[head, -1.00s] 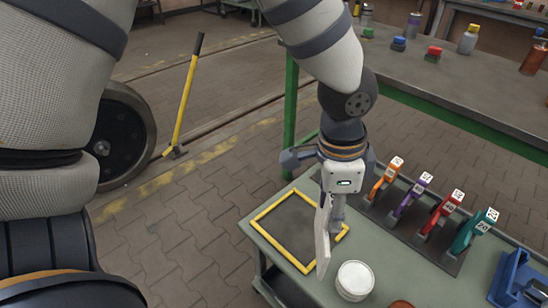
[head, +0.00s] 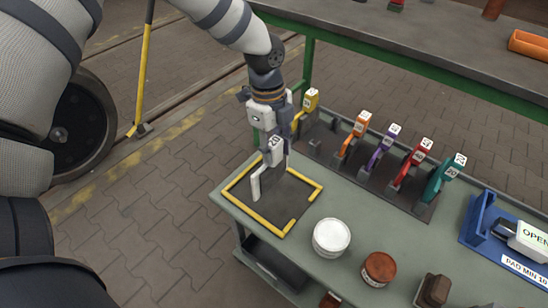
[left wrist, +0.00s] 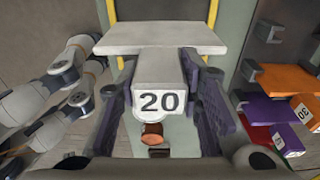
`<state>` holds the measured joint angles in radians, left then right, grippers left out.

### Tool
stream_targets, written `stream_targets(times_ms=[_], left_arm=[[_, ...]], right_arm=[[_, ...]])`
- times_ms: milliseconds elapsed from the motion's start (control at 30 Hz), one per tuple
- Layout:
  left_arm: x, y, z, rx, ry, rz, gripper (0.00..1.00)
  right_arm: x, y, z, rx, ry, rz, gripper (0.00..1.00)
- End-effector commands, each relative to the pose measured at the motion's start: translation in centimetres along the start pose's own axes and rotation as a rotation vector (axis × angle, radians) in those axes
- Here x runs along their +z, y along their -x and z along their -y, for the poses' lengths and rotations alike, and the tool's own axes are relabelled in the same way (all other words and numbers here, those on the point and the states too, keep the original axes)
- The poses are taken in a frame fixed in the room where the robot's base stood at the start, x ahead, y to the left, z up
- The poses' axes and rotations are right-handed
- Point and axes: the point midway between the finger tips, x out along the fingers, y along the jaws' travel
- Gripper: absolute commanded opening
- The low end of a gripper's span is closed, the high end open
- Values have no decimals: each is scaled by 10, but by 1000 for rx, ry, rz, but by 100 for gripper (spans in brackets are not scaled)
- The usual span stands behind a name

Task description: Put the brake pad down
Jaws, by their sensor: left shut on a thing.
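My left gripper (head: 270,130) points down over the yellow-edged dark square (head: 296,221) on the cart. It is shut on the brake pad (head: 256,183), a pale grey piece with a flat plate and a block. In the left wrist view the pad (left wrist: 155,38) looks T-shaped, its block marked "20" between the two fingers (left wrist: 158,95). My right gripper is not in view.
A rack of coloured numbered tools (head: 411,165) stands right of the square. A white-lidded tub (head: 331,237), a brown-red jar (head: 379,268) and a blue fixture (head: 484,222) share the cart. A green-framed bench (head: 420,60) is behind.

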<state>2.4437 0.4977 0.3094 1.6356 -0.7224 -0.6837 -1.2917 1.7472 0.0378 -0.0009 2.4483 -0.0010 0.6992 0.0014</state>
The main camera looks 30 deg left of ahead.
Motion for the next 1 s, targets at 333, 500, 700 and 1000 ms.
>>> stream_targets(times_ms=[333, 500, 700, 1000], left_arm=[[15, -42, 4, -2, 1, 0, 0], [14, -39, 5, -6, 0, 0, 0], [14, -43, 4, -4, 1, 0, 42], [14, -43, 4, -4, 1, 0, 53]], right_arm=[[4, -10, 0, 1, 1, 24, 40], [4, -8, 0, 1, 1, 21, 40], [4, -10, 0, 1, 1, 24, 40], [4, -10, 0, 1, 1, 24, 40]])
